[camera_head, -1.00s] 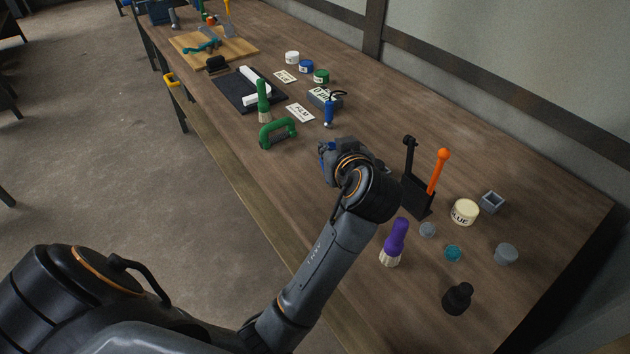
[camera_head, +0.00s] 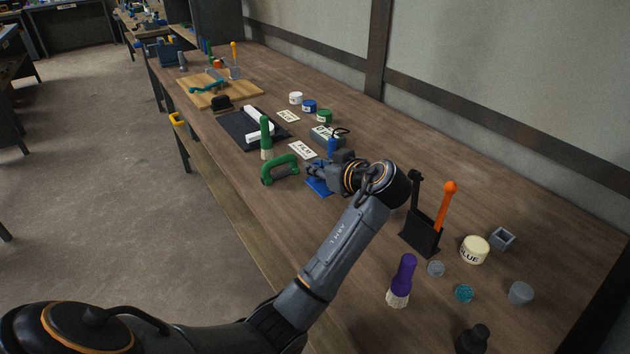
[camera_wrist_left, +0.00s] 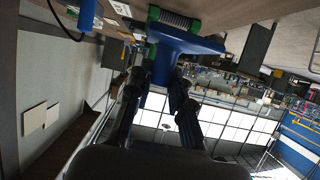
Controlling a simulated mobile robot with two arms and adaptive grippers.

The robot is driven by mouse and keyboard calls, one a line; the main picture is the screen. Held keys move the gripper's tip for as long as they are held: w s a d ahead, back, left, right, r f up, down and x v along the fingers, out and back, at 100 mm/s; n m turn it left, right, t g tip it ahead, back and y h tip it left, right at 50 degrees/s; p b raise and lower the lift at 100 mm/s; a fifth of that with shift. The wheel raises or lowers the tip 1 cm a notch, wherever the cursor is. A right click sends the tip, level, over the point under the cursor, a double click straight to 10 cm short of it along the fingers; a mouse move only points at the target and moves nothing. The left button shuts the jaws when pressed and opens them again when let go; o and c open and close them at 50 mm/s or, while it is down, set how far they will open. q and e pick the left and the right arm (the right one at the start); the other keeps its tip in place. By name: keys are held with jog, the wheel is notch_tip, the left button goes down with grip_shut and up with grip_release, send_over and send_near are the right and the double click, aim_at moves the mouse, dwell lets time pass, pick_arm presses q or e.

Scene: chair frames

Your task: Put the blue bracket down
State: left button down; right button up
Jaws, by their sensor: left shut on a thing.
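The blue bracket (camera_head: 321,188) is beside the green clamp-like handle (camera_head: 280,170) on the workbench (camera_head: 400,145). My left gripper (camera_head: 314,172) is shut on the bracket, coming from the right side, and hides part of it. The bracket's flat blue plate is low over the bench; I cannot tell whether it touches the wood. In the left wrist view the blue bracket (camera_wrist_left: 184,40) sits between the two dark fingers (camera_wrist_left: 158,95), its wide plate towards the bench at the top. My right gripper is not in view.
Close behind the bracket stand a blue-handled tool (camera_head: 332,147) and a grey labelled box (camera_head: 322,134). A FILM card (camera_head: 302,150) lies beyond. Bare wood lies in front of the bracket.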

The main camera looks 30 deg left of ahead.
aim_at(321, 181)
pick_arm(q)
jog(key=shift+w+a+f, duration=0.35)
jog(key=shift+a+f, duration=0.05)
jog(key=shift+f, duration=0.2)
jog(key=shift+w+a+f, duration=0.3)
jog(key=shift+a+f, duration=0.05)
jog(key=shift+f, duration=0.25)
jog(key=f, duration=0.3)
jog(key=shift+w+a+p, duration=0.2)
jog(key=shift+a+p, duration=0.05)
jog(key=shift+p, duration=0.1)
jog(key=shift+f, duration=0.45)
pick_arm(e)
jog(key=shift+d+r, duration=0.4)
pick_arm(q)
jog(key=shift+f+b, duration=0.45)
jog(key=shift+f, duration=0.05)
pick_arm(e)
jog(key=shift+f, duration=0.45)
pick_arm(q)
jog(key=shift+f, duration=0.1)
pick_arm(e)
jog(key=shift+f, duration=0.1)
pick_arm(q)
jog(key=c, duration=1.2)
grip_release()
